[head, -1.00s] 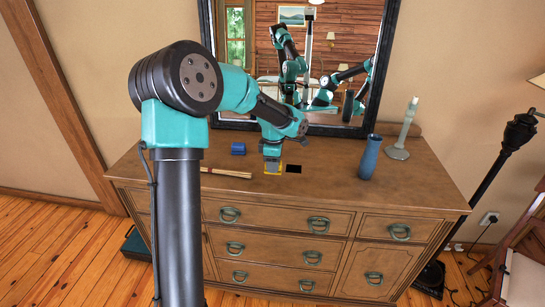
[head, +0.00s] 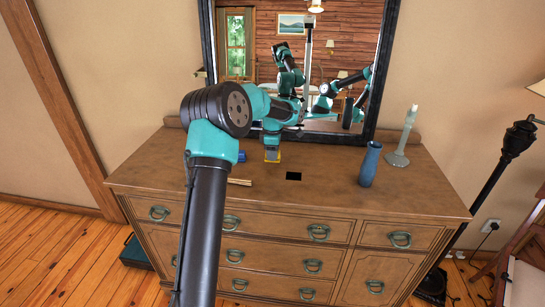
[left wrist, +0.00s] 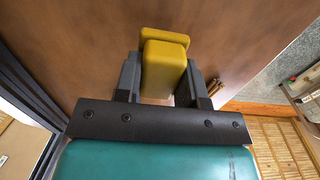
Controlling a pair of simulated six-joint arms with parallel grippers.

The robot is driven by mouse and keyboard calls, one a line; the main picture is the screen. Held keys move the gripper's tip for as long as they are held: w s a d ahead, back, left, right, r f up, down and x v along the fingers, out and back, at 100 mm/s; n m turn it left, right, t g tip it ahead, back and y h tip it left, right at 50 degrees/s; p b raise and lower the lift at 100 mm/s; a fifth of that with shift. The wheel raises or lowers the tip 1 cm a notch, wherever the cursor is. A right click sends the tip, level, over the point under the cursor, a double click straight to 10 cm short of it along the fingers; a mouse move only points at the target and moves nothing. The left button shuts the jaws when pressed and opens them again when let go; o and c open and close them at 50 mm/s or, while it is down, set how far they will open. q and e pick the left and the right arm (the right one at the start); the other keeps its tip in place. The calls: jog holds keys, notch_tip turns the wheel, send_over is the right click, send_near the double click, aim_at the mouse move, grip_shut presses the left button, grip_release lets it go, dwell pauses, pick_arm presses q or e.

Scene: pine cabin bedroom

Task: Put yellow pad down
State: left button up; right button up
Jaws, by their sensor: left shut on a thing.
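My left gripper (head: 272,153) is over the dresser top, left of its middle and close to the mirror. It is shut on the yellow pad (left wrist: 163,63), which sits between its two fingers in the left wrist view. In the head view a thin yellow edge of the pad (head: 272,161) shows below the fingers, low at the dresser top. I cannot tell whether it touches the wood. My right gripper is not seen directly.
On the dresser (head: 330,193) a small black square (head: 293,176) lies right of the gripper. A blue object (head: 241,156) and light sticks (head: 240,182) are to the left. A blue vase (head: 370,164) and a pale candlestick (head: 403,140) stand at the right. The mirror (head: 375,85) rises behind.

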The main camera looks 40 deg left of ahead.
pick_arm(q)
jog(key=shift+w+a+f, duration=0.15)
jog(key=shift+w+a, duration=0.95)
jog(key=shift+w, duration=0.15)
jog(key=shift+f, duration=1.75)
jog(key=shift+f, duration=0.1)
jog(key=o, duration=0.8)
notch_tip(320, 180, up, 12)
jog(key=shift+r, duration=0.15)
